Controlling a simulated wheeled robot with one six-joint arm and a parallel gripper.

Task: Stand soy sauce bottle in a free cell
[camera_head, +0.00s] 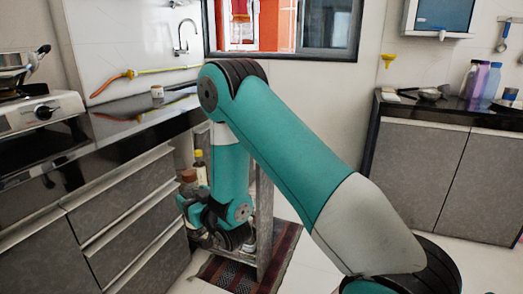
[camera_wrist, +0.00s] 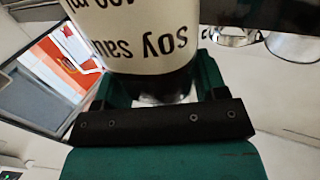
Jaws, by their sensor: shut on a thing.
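The soy sauce bottle (camera_wrist: 135,35) fills the top of the wrist view, with a cream label and dark lettering that reads upside down. My gripper (camera_wrist: 160,88) is shut on its dark part, with a green finger on each side. In the head view my gripper (camera_head: 190,208) is low beside the counter, partly hidden by my arm. I cannot tell the held bottle apart there. A yellow-capped bottle (camera_head: 199,163) and a brown-red cap (camera_head: 188,175) show just above it. No cell can be made out; my arm hides much of that area.
A grey upright panel (camera_head: 264,220) stands right of my gripper, above a dark red striped mat (camera_head: 226,271). Drawers under the left counter (camera_head: 125,215) close off the left. A cabinet (camera_head: 420,165) stands at the right. Pale floor (camera_head: 308,262) is open between.

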